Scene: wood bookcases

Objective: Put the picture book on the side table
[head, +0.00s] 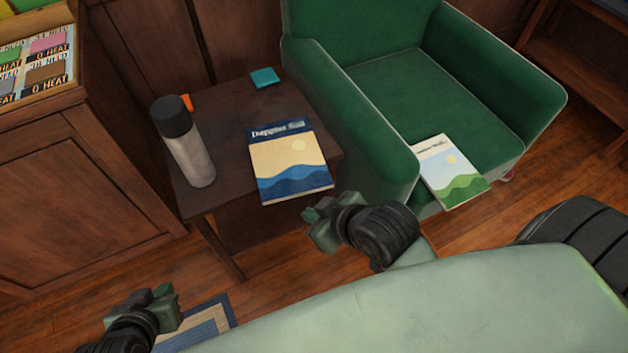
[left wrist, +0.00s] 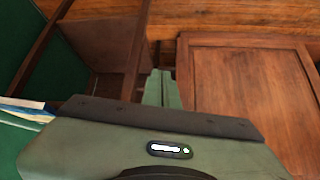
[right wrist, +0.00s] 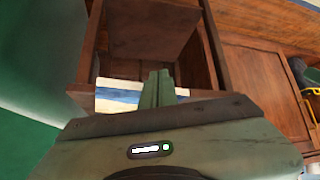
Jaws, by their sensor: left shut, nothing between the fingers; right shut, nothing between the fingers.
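A book with blue waves and a pale yellow sky (head: 290,163) lies flat on the dark wood side table (head: 221,212). Its blue and white end shows in the right wrist view (right wrist: 118,96). A second book with green hills and a pale sky (head: 448,172) lies at the front of the green armchair's seat. I cannot tell which is the picture book. My right gripper (head: 312,222) is shut and empty, near the table's front right corner and apart from both books. My left gripper (head: 158,296) is shut and empty, low in front of the table.
The green armchair (head: 415,95) stands to the right. A wooden cabinet (head: 75,190) is left.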

